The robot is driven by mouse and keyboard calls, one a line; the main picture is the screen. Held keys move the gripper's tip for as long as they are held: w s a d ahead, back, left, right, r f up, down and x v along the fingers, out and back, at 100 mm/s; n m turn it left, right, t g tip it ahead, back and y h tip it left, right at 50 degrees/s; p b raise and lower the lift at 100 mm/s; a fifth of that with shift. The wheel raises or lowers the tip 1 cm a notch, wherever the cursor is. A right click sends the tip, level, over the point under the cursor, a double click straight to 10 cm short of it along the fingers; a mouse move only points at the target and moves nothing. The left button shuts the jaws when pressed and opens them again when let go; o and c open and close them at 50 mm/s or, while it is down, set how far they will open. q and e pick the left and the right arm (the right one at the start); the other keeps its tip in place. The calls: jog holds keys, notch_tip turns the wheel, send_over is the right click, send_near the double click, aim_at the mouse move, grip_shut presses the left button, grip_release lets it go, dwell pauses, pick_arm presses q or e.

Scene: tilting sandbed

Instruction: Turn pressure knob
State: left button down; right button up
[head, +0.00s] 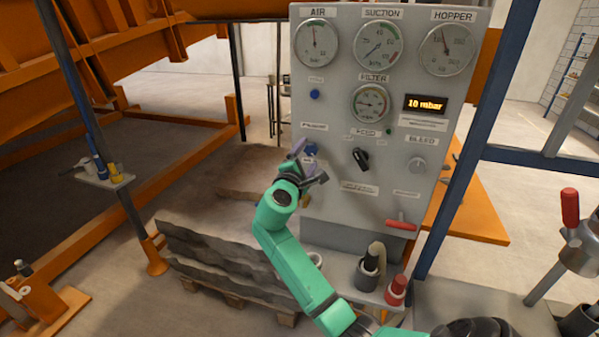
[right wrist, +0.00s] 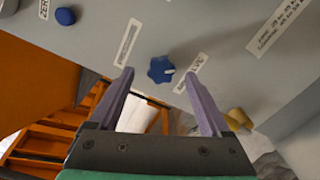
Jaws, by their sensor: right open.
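The blue lobed knob (right wrist: 160,69) is on the grey control panel (right wrist: 215,30), between two white labels in the right wrist view. In the head view the blue knob (head: 311,149) is at the panel's lower left, partly covered by my right gripper (head: 308,163). My right gripper (right wrist: 159,76) is open, with its two purple fingers pointing at the panel. In the right wrist view the knob appears between the fingertips, with space on both sides. I cannot tell how far the tips are from the panel. My left gripper is not in view.
The panel also carries several gauges, a small blue button (head: 315,95), a black selector (head: 361,159), a grey bleed knob (head: 417,165), a red handle (head: 401,223) and a display (head: 426,104) reading 10 mbar. A yellow fitting (right wrist: 236,119) is right of my fingers.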

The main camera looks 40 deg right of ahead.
jog(key=b+v, duration=0.4)
jog(key=v, duration=0.8)
jog(key=shift+d, duration=0.15)
